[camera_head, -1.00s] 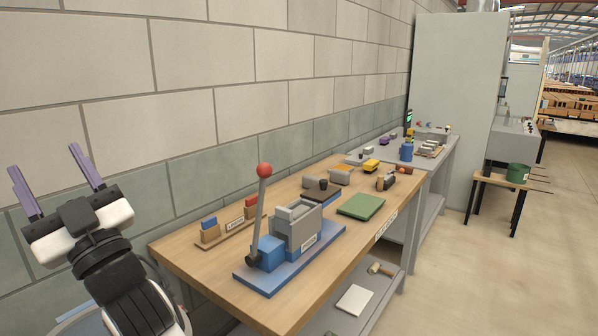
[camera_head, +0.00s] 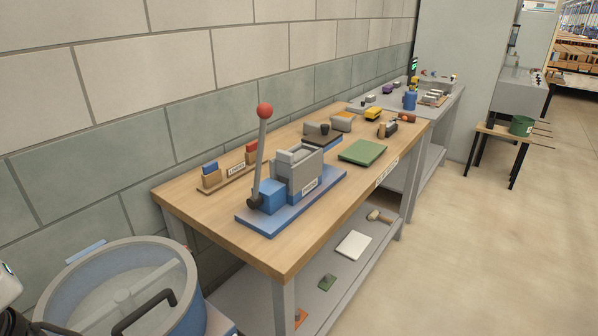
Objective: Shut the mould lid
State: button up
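The grey mould (camera_head: 298,175) stands on a blue base plate (camera_head: 305,205) on the wooden workbench. Its top looks open, with a hollow inside and a raised grey block at its left end. I cannot tell which part is the lid. A blue block (camera_head: 270,193) sits beside the mould, and a grey lever (camera_head: 261,150) with a red ball (camera_head: 264,110) stands nearly upright there. My gripper is out of view. Only a white part of my arm shows at the lower left edge.
A round blue tub (camera_head: 180,315) with a clear top and black handle stands at lower left. On the bench (camera_head: 225,232) are a green pad (camera_head: 362,152), a wooden rack (camera_head: 228,178) and small blocks. Open floor lies on the right.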

aim_at(323, 136)
jog(key=i+l+u, duration=0.1)
jog(key=i+l, duration=0.35)
jog(key=l, duration=0.2)
jog(key=i+l+u, duration=0.15)
jog(key=l, duration=0.2)
jog(key=i+l+u, duration=0.1)
jog(key=i+l, duration=0.3)
jog(key=l, duration=0.3)
jog(key=i+l+u, duration=0.15)
jog(key=l, duration=0.25)
jog(key=i+l+u, duration=0.1)
jog(key=l, duration=0.3)
jog(key=i+l, duration=0.25)
jog(key=l, duration=0.15)
jog(key=i, duration=0.5)
jog(key=j+u, duration=0.05)
